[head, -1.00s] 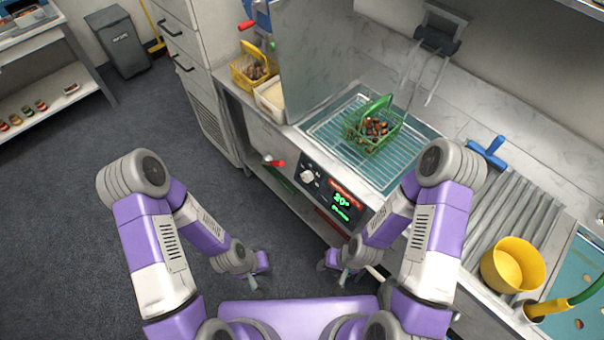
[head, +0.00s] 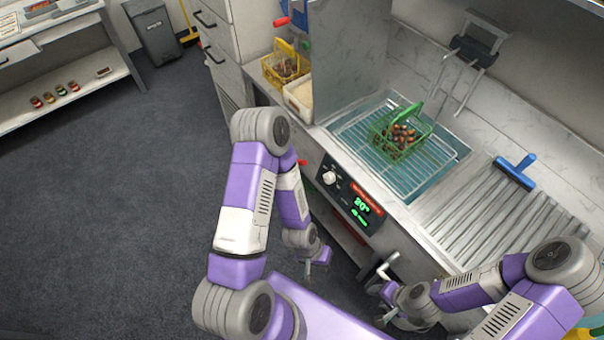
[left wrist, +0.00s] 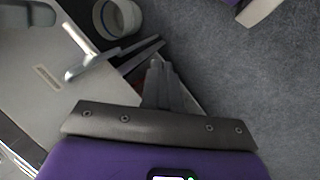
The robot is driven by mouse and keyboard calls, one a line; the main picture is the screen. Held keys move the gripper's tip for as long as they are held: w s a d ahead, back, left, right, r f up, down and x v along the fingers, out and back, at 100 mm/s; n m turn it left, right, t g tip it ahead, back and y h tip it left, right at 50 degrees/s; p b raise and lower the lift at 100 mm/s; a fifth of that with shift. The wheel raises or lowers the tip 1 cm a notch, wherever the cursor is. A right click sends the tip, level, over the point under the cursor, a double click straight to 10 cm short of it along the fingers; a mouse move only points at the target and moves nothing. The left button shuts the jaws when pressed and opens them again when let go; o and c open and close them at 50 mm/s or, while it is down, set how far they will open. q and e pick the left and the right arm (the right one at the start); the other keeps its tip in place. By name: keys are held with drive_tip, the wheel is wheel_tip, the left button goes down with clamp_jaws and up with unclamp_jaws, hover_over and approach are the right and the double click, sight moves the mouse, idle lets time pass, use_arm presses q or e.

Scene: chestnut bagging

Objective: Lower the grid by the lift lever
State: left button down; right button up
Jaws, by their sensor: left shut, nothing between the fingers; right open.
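The wire grid (head: 432,163) lies in the teal-lined basin. A green basket (head: 411,149) with chestnuts stands on it. A red-tipped lever (head: 302,162) at the counter front is mostly hidden behind my left arm. I cannot tell whether it is the lift lever. My left gripper (head: 308,262) is shut and empty, low in front of the counter and apart from the lever. Its closed fingers show in the left wrist view (left wrist: 158,72). My right gripper (head: 386,318) is open at the lower right, below a white crank handle (head: 383,265).
The control panel (head: 350,190) with a green display is on the counter front. A ridged tray (head: 500,225) and a blue-handled tool (head: 515,170) lie right of the basin. A yellow basket (head: 287,62) and a white tub (head: 299,97) stand behind. The floor at left is free.

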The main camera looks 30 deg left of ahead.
use_arm(q)
drive_tip(key=s+d+f+n+g+h+b, duration=0.1)
drive_tip(key=d+f+n+g+h+b, duration=0.35)
drive_tip(key=f+n, duration=0.6)
drive_tip(key=w+a+n+t+h+b, duration=0.2)
drive_tip(key=w+n+t+h+b, duration=0.5)
drive_tip(key=w+n+t, duration=0.65)
drive_tip(key=w+a+f+n+t+y+b, duration=0.1)
drive_tip(key=a+n+t+y, duration=0.5)
drive_tip(key=a, duration=0.7)
drive_tip(key=w+a+f+n+t+y+b, duration=0.1)
drive_tip(key=w+a+f+n+t+y, duration=0.2)
drive_tip(key=a+n+y, duration=0.8)
drive_tip(key=w+a+n+t, duration=0.1)
drive_tip(key=w+n+t, duration=0.1)
drive_tip(key=t, duration=0.2)
drive_tip(key=shift+a+n, duration=0.35)
drive_tip(key=shift+n, duration=0.05)
drive_tip(key=shift+w+f, duration=0.1)
